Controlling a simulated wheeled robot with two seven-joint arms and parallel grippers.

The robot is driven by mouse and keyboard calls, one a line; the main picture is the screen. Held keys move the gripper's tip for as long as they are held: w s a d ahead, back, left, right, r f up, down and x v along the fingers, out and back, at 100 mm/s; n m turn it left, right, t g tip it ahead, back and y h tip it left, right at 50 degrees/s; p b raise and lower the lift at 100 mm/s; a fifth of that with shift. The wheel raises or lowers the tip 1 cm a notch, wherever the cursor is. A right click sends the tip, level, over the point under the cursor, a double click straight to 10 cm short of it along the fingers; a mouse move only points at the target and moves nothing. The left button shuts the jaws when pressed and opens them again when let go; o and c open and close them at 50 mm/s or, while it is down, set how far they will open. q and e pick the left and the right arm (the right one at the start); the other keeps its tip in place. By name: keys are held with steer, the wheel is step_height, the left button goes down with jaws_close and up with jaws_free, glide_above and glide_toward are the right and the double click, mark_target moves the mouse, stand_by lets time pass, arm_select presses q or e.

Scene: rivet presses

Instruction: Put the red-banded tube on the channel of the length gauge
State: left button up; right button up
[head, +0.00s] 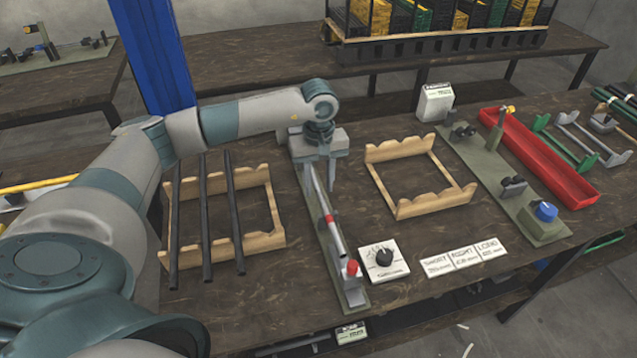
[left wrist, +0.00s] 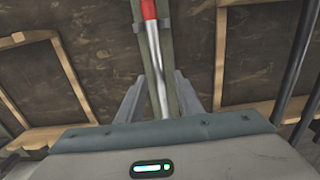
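The red-banded tube (head: 337,240) is pale metal with a red band and lies lengthwise along the length gauge (head: 327,257), a long narrow green plate with a red knob at its near end. In the left wrist view the tube (left wrist: 155,60) runs over the gauge's green strip (left wrist: 168,50); I cannot tell how fully it sits in the channel. My left gripper (head: 322,180) is above the gauge's far part, pointing down. Its fingers (left wrist: 157,98) are spread on either side of the tube, with gaps visible. My right gripper is not in view.
A wooden rack (head: 266,241) with several dark rods stands left of the gauge. An empty wooden rack (head: 438,208) stands to the right. Length cards (head: 466,256), a green fixture plate (head: 485,175) and a red tray (head: 540,160) lie farther right.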

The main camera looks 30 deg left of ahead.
mark_target(318, 189)
arm_select(q)
steer(key=shift+r, duration=0.15)
